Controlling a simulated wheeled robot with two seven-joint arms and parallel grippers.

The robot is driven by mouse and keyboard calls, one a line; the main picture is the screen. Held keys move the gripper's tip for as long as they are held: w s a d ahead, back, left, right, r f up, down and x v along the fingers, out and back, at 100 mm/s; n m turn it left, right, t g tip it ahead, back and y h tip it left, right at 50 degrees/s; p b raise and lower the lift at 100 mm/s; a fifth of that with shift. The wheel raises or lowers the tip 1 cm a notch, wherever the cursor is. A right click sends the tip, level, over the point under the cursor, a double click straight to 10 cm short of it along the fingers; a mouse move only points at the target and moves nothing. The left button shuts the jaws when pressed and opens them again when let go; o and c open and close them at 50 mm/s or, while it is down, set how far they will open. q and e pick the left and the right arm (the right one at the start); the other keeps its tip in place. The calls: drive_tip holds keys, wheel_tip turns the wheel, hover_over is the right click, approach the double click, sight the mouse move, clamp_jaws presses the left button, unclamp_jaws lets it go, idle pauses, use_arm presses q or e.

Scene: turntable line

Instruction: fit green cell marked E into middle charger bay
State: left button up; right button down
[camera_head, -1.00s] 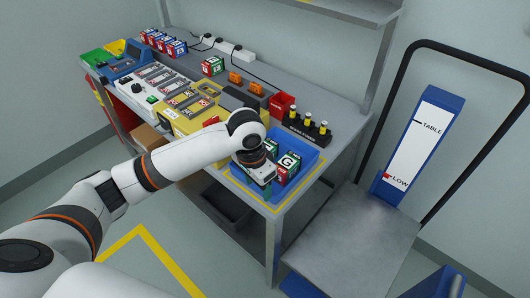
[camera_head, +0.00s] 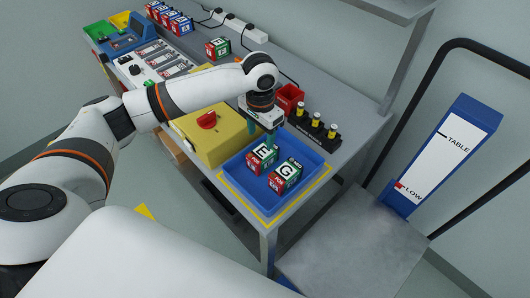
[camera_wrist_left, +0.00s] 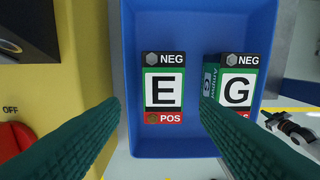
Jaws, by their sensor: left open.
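The green cell marked E (camera_head: 261,158) lies in the blue tray (camera_head: 240,196), its label facing up. In the left wrist view the E cell (camera_wrist_left: 164,88) shows its NEG end at the top and its red POS end at the bottom. My left gripper (camera_head: 262,137) is open and points down above the tray, with its green fingers on either side of the E cell in the wrist view (camera_wrist_left: 160,105), not visibly touching it. A cell marked G (camera_head: 285,176) lies to the right of E. The charger bays (camera_head: 172,59) show at the upper left, partly hidden by my arm.
A yellow box with a red knob (camera_head: 216,140) stands left of the tray. More cells (camera_head: 170,19) stand at the back, with one (camera_head: 217,48) apart.

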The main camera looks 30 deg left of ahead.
sight(263, 151)
use_arm(q)
wheel_tip(263, 151, down, 2)
drive_tip(key=shift+s+f, duration=0.15)
drive_tip(key=shift+f, duration=0.65)
drive_tip(key=f, duration=0.2)
drive_tip(key=f+p, duration=0.1)
drive_tip(key=shift+d+f, duration=0.25)
drive_tip(key=shift+f, duration=0.05)
drive_tip(key=shift+w+f, duration=0.2)
drive_tip(key=shift+f, duration=0.35)
drive_tip(key=c, duration=1.2)
use_arm(e)
drive_tip(key=shift+s+a+r, duration=0.1)
drive_tip(key=shift+s+r, duration=0.2)
drive_tip(key=shift+r, duration=0.3)
